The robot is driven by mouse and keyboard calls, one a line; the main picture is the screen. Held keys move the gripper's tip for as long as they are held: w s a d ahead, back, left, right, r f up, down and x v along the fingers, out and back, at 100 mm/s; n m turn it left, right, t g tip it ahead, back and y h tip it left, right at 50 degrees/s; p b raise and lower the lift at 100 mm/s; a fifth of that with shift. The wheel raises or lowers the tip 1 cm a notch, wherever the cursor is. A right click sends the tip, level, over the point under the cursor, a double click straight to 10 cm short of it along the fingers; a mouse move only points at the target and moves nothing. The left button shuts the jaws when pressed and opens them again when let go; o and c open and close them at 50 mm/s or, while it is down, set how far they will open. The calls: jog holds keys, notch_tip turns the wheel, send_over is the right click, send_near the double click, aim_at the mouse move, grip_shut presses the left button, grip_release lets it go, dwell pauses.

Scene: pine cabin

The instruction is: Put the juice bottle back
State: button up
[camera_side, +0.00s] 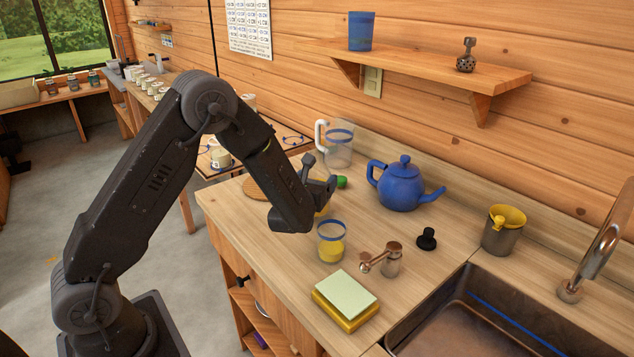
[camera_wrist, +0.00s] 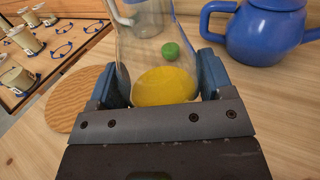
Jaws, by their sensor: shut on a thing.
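My gripper (camera_wrist: 159,85) is shut on a clear juice bottle (camera_wrist: 146,50) with yellow juice in its lower part. The blue jaws press on both sides of the bottle in the wrist view. In the side view my gripper (camera_side: 318,192) is over the wooden counter, and it hides most of the bottle; a little yellow (camera_side: 322,210) shows below it. A small green round thing (camera_wrist: 170,51) shows beyond or through the clear wall, and also in the side view (camera_side: 341,182). I cannot tell if it is the bottle's cap.
A round wooden board (camera_wrist: 80,98) lies left of the bottle. A clear jug (camera_side: 339,150) stands behind, a blue teapot (camera_side: 400,187) to the right. A glass of yellow juice (camera_side: 331,243), a copper-coloured thing (camera_side: 391,262) and a sponge (camera_side: 345,302) are nearer the front.

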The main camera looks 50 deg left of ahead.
jog(key=shift+f, duration=0.1)
jog(key=shift+f, duration=0.15)
jog(key=o, duration=1.4)
jog(key=shift+f, duration=0.1)
jog(key=shift+c, duration=0.2)
